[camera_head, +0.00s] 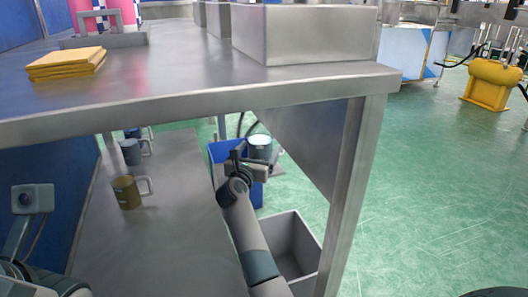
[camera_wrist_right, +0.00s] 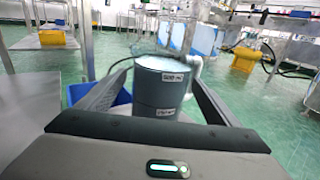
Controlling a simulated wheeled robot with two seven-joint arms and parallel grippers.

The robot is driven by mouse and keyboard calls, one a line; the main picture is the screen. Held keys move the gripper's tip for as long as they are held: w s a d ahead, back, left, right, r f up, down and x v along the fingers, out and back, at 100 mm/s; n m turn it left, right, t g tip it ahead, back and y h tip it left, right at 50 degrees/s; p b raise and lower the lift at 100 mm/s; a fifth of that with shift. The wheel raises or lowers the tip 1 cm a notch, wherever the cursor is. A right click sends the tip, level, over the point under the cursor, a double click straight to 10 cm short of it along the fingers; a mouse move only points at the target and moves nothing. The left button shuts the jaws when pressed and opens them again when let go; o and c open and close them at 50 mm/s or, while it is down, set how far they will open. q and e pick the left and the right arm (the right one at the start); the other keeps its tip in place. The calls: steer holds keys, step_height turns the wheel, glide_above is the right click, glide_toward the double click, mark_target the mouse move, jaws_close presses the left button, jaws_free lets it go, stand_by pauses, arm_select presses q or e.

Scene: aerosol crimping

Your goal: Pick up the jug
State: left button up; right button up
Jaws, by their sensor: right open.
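My right gripper (camera_head: 250,168) is open at the jug. Its fingers (camera_wrist_right: 155,90) reach along both sides of the jug, and I cannot tell whether they touch it. The jug's lower part is hidden behind the gripper. The fingers of my left gripper are not in view.
An olive mug (camera_head: 127,193) and a grey mug (camera_head: 131,152) stand on the lower shelf (camera_head: 175,240) at left. A blue bin (camera_head: 220,150) is behind my right gripper. A grey bin (camera_head: 294,245) and a table leg (camera_head: 354,190) are close on the right.

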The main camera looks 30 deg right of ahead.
steer(key=c, duration=1.4)
steer(key=shift+r, duration=0.1)
steer(key=shift+c, duration=1.1)
steer(key=shift+r, duration=0.1)
